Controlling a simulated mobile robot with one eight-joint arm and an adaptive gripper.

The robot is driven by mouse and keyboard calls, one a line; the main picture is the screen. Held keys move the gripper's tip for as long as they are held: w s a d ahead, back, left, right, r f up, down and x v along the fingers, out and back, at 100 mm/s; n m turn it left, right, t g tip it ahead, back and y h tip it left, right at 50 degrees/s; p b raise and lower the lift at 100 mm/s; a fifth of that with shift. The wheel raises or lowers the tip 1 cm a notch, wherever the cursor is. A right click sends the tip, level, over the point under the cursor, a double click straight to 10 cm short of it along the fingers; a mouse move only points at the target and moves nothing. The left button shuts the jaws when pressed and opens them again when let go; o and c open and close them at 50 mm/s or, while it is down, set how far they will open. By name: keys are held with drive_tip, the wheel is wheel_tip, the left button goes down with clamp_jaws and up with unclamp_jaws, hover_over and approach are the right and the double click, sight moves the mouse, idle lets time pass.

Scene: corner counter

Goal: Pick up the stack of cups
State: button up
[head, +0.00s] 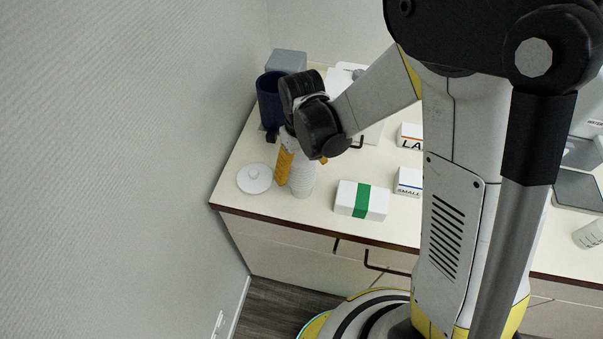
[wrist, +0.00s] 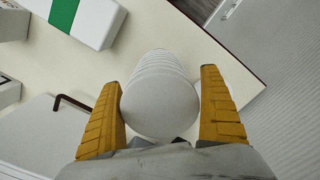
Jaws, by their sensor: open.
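The stack of cups (head: 301,181) is a white ribbed column upright on the counter, near its front left corner. In the wrist view the stack (wrist: 160,105) shows its round white end between the two yellow fingers. My gripper (head: 300,172) reaches down over the stack from above, and in the wrist view my gripper (wrist: 165,100) is open with a finger on each side. The left finger is very close to the stack; I cannot tell if it touches. A clear gap shows at the right finger.
A white round lid (head: 254,179) lies left of the stack. A white box with a green band (head: 361,200) lies to the right. A dark blue container (head: 270,100) and a grey box (head: 287,61) stand behind. The counter's front edge (head: 290,228) is close, and a wall rises at left.

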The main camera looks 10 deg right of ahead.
drive_tip(key=c, duration=1.4)
drive_tip(key=shift+r, duration=0.15)
